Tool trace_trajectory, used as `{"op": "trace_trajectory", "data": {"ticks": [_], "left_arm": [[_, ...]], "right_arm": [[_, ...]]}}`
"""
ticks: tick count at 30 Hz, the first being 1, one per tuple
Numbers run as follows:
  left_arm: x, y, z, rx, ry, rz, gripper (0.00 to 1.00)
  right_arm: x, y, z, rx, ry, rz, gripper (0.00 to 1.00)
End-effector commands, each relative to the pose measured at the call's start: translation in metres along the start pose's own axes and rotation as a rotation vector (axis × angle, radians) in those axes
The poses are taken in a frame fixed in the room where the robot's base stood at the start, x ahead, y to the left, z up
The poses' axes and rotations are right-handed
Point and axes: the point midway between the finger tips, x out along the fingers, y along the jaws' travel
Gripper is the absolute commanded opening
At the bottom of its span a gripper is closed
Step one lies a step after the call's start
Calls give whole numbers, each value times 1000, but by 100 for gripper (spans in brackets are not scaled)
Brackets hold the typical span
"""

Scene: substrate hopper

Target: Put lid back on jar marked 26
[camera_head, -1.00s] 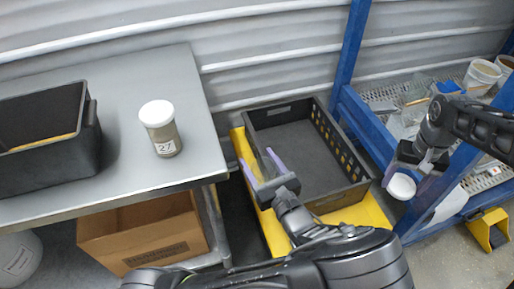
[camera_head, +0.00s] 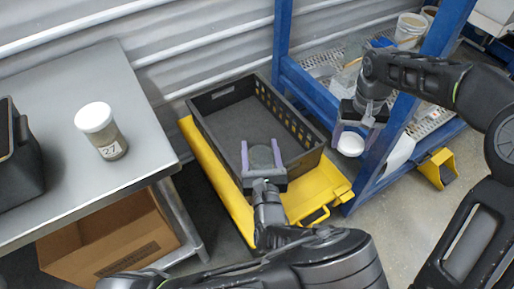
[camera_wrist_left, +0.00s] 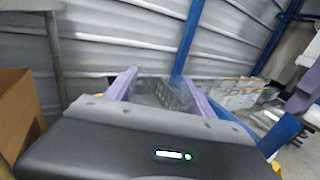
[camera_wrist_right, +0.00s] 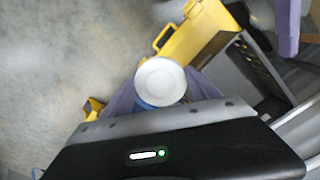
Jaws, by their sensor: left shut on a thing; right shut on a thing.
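My left gripper (camera_head: 262,150) is above the grey crate's near edge, with its purple fingers around a see-through, greyish jar-like thing (camera_head: 261,158). This also shows faintly between the fingers in the left wrist view (camera_wrist_left: 155,94); no number on it is readable. My right gripper (camera_head: 353,136) is to the right, shut on a round white lid (camera_head: 350,145). The lid also shows face-on in the right wrist view (camera_wrist_right: 160,80). The lid and the clear thing are well apart. A jar labelled 27 (camera_head: 112,147) stands upright on the table with a white lid on.
The metal table (camera_head: 150,150) is at left with a black bin (camera_head: 20,165) and free surface. A grey crate (camera_head: 310,160) sits on a yellow base (camera_head: 215,180). A blue-framed shelf (camera_head: 320,105) is at right, close to my right gripper. A cardboard box (camera_head: 100,245) is under the table.

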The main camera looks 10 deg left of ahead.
Motion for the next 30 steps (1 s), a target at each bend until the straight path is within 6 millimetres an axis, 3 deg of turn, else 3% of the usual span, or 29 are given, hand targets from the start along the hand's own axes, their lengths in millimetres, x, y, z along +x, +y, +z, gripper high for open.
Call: {"op": "trace_trajectory", "data": {"ticks": [5,10,17,24,30], "left_arm": [[0,0,0,0,-2,1,0],[0,0,1,0,-2,2,0],[0,0,1,0,-2,2,0],[0,0,1,0,-2,2,0],[0,0,1,0,-2,2,0]], "right_arm": [[-2,-8,-1,-16,1,0,31],[-8,-36,-2,-75,2,0,31],[-29,-109,1,-224,3,0,31],[-54,-192,24,-434,3,0,31],[-70,-233,45,-576,2,2,31]]}}
